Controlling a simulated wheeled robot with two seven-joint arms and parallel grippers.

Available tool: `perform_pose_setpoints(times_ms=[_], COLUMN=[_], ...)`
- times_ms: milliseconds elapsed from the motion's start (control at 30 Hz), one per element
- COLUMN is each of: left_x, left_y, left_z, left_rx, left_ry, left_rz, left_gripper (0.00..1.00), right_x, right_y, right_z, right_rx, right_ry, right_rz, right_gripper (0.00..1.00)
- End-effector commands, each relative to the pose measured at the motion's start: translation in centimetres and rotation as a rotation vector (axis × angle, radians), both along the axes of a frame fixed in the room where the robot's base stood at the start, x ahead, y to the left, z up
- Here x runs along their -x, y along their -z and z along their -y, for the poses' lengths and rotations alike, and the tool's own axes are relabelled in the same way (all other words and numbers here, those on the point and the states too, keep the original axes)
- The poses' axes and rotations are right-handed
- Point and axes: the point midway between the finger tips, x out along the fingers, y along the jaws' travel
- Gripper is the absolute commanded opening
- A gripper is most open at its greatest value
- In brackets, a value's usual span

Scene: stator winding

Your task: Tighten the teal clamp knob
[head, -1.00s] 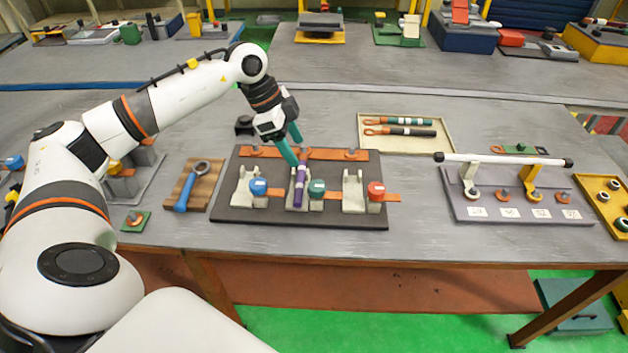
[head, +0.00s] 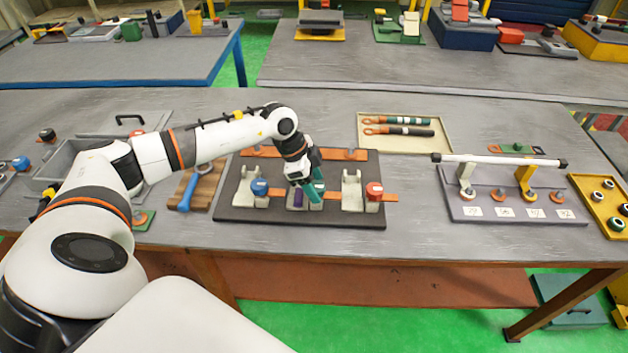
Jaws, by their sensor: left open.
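The dark fixture board (head: 235,213) lies mid-table with grey cradles in a row and knobs beside them. The blue knob (head: 259,187) is by the left cradle and the red knob (head: 374,190) by the right one. My left gripper (head: 314,199), with teal fingers, reaches down at the middle cradle, where the teal knob stood earlier. The fingers and gripper body cover the teal knob, so I cannot tell whether they touch it. A purple piece (head: 298,195) shows in the middle cradle, just left of the fingers. The left gripper is open. My right gripper is out of view.
A wrench with a blue handle (head: 186,198) lies on a wooden block to the left. Behind is a cream tray (head: 433,147) with two tools. To the right a rack (head: 478,210) carries a white bar (head: 500,159). The table front is clear.

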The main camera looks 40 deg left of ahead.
Motion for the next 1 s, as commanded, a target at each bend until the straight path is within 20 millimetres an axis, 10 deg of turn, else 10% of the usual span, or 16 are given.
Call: perform_pose_setpoints(times_ms=[100, 400, 1000], left_x=[0.01, 0.01, -0.26], left_y=[0.01, -0.04, -0.09], left_z=[0.01, 0.01, -0.05], left_rx=[0.000, 0.001, 0.002], left_ry=[0.000, 0.000, 0.242], left_rz=[0.000, 0.000, 0.000], left_gripper=[0.62, 0.17, 0.17], right_x=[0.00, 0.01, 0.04], right_y=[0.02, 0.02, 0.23], right_z=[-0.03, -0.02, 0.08], right_rx=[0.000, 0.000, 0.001], right_ry=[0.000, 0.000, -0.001], right_rz=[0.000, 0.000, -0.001], right_gripper=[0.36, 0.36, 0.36])
